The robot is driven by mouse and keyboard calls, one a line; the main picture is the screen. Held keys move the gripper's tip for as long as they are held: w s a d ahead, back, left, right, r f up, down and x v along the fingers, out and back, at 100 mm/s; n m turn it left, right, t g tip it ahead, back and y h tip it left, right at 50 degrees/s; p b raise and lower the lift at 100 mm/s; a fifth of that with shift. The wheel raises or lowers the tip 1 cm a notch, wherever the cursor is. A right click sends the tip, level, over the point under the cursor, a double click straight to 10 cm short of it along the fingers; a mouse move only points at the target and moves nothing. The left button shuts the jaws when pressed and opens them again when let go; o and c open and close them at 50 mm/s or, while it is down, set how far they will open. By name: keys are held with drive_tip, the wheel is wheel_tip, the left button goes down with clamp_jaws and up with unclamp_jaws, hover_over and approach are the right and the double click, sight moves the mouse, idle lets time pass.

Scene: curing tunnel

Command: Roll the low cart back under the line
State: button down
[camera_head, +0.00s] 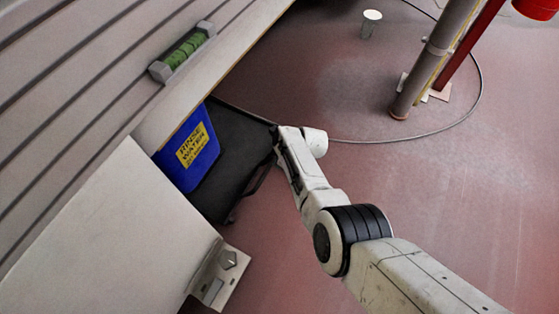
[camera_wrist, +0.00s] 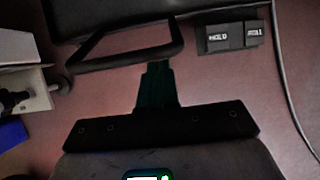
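The low cart (camera_head: 238,150) is a dark flat body at the edge of the slatted line (camera_head: 75,75), partly under it. A blue bin (camera_head: 203,168) labelled RINSE WATER stands on its side towards the line. A black loop handle (camera_head: 258,180) is on the cart's outer side; it also crosses the top of the wrist view (camera_wrist: 125,60). My gripper is at the handle in the head view, mostly hidden by my arm. In the wrist view my gripper's dark fingers (camera_wrist: 157,66) are together, their tips at the handle's bar. I see no bar between them; contact is unclear.
A green level-like item (camera_head: 184,52) lies on the line. A grey post (camera_head: 425,65) and red brace stand at right, with a cable (camera_head: 400,138) looping across the floor. A small cup (camera_head: 371,24) stands behind. Small dark labelled blocks (camera_wrist: 230,38) lie beyond my gripper. Right-hand floor is mostly clear.

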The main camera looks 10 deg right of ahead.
drive_tip(key=shift+w+a, duration=0.1)
drive_tip(key=shift+a, duration=0.1)
drive_tip(key=s+d+r+p, duration=0.5)
drive_tip(key=d+r+p, duration=0.2)
drive_tip(key=p, duration=0.4)
drive_tip(key=shift+d+r, duration=0.15)
drive_tip(key=shift+r, duration=0.45)
